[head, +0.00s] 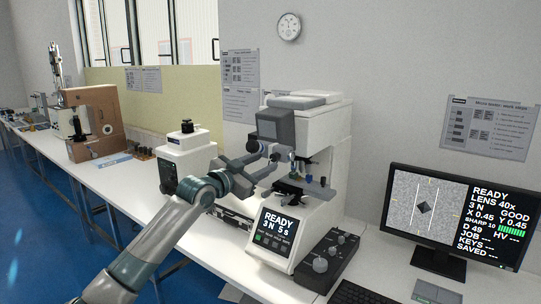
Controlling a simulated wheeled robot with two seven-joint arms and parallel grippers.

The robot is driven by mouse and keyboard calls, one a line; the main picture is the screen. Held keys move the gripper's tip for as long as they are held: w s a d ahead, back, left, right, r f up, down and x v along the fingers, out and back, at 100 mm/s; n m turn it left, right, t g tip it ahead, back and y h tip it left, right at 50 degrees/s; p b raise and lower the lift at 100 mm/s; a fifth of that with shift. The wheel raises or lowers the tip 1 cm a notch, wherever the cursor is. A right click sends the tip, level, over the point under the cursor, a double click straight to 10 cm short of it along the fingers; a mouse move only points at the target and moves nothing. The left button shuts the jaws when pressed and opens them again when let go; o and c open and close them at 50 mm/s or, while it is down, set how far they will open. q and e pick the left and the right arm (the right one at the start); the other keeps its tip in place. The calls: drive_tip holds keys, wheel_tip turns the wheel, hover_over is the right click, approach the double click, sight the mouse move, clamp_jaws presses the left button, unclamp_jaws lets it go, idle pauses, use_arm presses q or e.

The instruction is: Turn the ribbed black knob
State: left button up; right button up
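The white hardness tester (332,125) stands on the bench in the head view, with a grey head block and a screen reading "READY 3N 5s". A dark round knob (253,143) shows at the left side of its head block; its ribs are too small to make out. My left gripper (272,154) is in front of the tester, just below and right of this knob. Its two fingers look spread, with their tips near the tester's lens area. I cannot tell whether they touch anything. My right gripper is out of view.
A black control box (320,264) with several knobs sits right of the tester's base. A monitor (440,218) and keyboard (358,293) stand further right. A white unit (187,156) with a black top knob is left. A brown tester (95,115) stands further back.

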sight(273, 159)
use_arm(q)
drive_tip(key=shift+p+x, duration=0.6)
drive_tip(key=shift+x, duration=1.7)
clamp_jaws()
